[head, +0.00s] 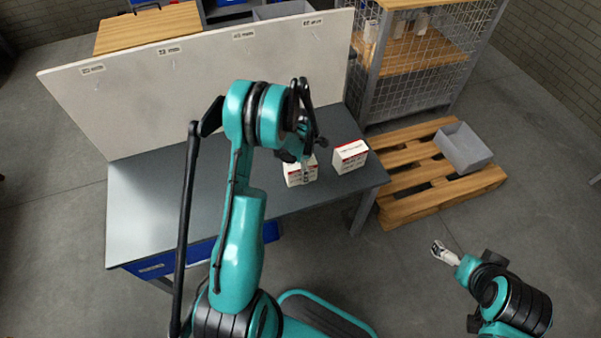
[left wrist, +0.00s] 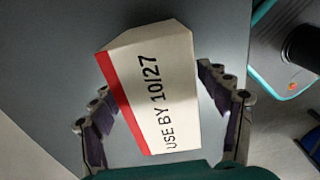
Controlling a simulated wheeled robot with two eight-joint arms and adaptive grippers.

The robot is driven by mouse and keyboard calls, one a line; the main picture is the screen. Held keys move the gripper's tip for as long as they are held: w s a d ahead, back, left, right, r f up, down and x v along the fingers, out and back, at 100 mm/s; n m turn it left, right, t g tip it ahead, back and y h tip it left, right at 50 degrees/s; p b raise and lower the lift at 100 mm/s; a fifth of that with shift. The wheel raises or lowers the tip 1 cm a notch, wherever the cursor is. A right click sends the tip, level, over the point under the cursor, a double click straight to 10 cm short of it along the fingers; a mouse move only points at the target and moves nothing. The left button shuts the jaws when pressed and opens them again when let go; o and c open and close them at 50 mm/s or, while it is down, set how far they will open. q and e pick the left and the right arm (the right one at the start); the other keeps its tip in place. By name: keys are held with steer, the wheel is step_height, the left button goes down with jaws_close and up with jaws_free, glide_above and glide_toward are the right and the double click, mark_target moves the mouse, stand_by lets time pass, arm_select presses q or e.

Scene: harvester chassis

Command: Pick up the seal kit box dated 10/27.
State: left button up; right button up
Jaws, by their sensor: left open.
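The seal kit box marked "USE BY 10/27" (left wrist: 160,95) is white with a red band. It sits between the open fingers of my left gripper (left wrist: 155,80) in the left wrist view, slightly tilted in the picture. Whether the fingers touch its sides I cannot tell. In the head view this box (head: 299,176) stands on the grey workbench (head: 150,205), partly hidden by my left gripper (head: 304,150) just above it. A second white and red box (head: 350,157) stands to its right; its date is unreadable. My right gripper (head: 442,252) is off the bench at lower right, seemingly empty.
A pale upright panel (head: 210,75) runs along the bench's back. A wire cage shelf (head: 420,65) stands behind right. A wooden pallet (head: 400,205) with a grey bin (head: 463,148) lies on the floor right of the bench. The bench's left part is clear.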

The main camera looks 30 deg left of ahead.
arm_select(q)
steer(key=c, duration=1.4)
